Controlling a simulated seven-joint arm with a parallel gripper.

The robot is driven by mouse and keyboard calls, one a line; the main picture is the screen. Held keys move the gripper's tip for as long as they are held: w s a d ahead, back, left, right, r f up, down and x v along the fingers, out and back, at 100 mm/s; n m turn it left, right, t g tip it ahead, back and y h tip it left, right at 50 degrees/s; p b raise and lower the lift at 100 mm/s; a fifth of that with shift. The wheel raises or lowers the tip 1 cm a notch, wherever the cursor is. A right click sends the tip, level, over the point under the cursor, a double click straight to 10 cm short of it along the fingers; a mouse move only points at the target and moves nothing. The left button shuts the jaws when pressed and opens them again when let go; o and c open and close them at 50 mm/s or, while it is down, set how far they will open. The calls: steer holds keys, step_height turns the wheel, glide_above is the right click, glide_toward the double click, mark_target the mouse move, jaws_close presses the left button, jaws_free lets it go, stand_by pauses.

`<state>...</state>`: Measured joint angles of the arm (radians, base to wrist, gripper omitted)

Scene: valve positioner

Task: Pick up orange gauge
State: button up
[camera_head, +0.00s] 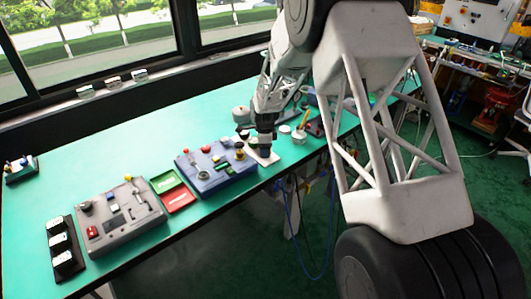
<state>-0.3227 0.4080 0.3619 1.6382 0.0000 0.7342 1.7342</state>
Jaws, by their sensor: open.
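My gripper (264,147) is open and points down over a small white plate (266,159), just right of the blue box (208,171). A small gold-orange round piece (240,153) stands at the right end of the blue box, just left of my gripper. It may be the orange gauge, but it is too small to be sure. A thin yellow-orange item (303,121) stands upright right of my gripper. I see nothing held between the fingers, though they are small and dark here.
A red tray (179,200) and a green tray (166,181) lie left of the blue box. A grey box (120,218) and a black rack (64,249) are further left. The green table (110,150) is clear behind them.

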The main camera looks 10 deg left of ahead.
steer(key=shift+f, duration=0.85)
steer(key=c, duration=0.7)
steer(key=shift+r, duration=0.15)
steer(key=shift+c, duration=0.2)
steer(key=shift+r, duration=0.55)
step_height(320, 180, up, 2)
steer(key=shift+r, duration=0.1)
steer(key=s+d, duration=0.2)
steer(key=s, duration=0.5)
steer(key=s+d+r, duration=0.1)
steer(key=s+d, duration=0.2)
steer(key=s, duration=0.5)
steer(key=shift+r, duration=0.2)
steer(key=shift+s, duration=0.1)
steer(key=shift+a, duration=0.15)
